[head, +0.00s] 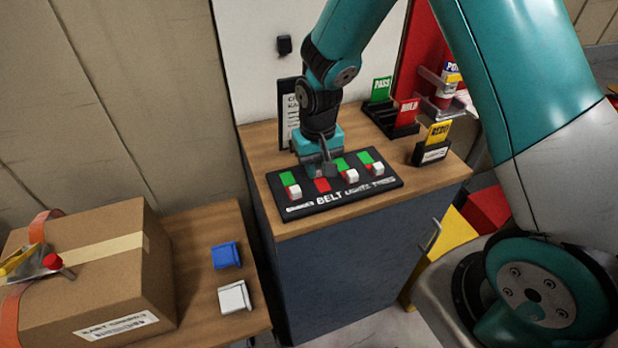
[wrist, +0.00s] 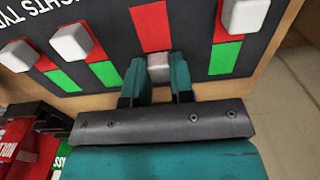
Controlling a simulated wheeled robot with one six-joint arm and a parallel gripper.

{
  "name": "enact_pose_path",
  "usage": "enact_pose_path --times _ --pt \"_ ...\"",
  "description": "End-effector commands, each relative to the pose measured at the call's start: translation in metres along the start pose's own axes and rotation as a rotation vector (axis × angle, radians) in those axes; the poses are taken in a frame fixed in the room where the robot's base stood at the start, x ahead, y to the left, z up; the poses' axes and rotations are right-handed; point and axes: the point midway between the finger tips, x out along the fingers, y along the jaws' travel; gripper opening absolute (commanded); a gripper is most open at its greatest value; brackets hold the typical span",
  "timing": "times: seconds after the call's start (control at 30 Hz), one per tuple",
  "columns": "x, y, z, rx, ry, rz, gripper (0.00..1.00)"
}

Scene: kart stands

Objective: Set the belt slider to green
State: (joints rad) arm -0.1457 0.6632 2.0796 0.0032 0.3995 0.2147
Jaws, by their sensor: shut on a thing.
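The black control panel (head: 390,185) lies on the wooden cabinet top, with several red-and-green slider tracks and white knobs. My gripper (head: 322,172) is low over the belt track, second from the left in the head view. In the wrist view my gripper (wrist: 157,85) is shut on the belt slider knob (wrist: 158,68). The red part (wrist: 150,27) of the belt track is bare. The knob is at the green end, farther from the lettering, and the green there is hidden by knob and fingers. The knob is hidden in the head view.
The other knobs, such as the left one (head: 293,191) and the lights one (head: 350,175), sit toward their red ends. Card holders with a yellow card (head: 438,133) and a red card (head: 407,112) stand behind right. A cardboard box (head: 90,285) is at left.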

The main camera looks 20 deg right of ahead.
Motion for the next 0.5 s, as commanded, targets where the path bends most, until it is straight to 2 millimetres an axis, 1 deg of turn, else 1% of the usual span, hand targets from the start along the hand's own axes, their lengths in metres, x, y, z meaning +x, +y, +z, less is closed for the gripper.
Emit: enact_pose_path --times 0.03,0.1,0.33,0.37,0.4,0.47,0.5 --pt "-0.0005 0.0043 -0.0046 0.007 0.001 -0.004 0.00" --pt "-0.0005 0.0073 -0.0069 0.011 0.001 -0.005 0.00" --pt "-0.0009 0.0069 -0.0080 0.010 0.005 -0.005 0.00" --pt "-0.0009 0.0068 -0.0081 0.010 0.006 -0.005 0.27" --pt "-0.0009 0.0068 -0.0082 0.010 0.006 -0.005 0.36" --pt "-0.0008 0.0068 -0.0079 0.010 0.005 -0.004 0.49" --pt "-0.0007 0.0069 -0.0076 0.010 0.004 -0.004 0.49"
